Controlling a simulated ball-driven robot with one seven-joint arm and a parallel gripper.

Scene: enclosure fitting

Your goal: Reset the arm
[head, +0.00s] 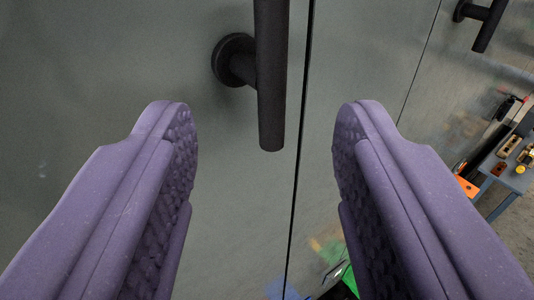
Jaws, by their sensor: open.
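My gripper (264,128) shows in the head view as two purple padded fingers spread wide apart, with nothing between their pads. Ahead of the fingers is a grey-green cabinet door (90,70) with a dark bar handle (271,90) on a round mount. The lower end of the handle lies in the gap between the fingertips in the picture. I cannot tell how far the fingertips are from it, but no contact shows. The top of the handle is cut off by the frame.
A dark seam divides the door from a second panel (360,60). Another dark handle (485,25) is at the upper right. A blue-grey table (512,178) with small items stands at the right. A green object (349,280) shows low between the fingers.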

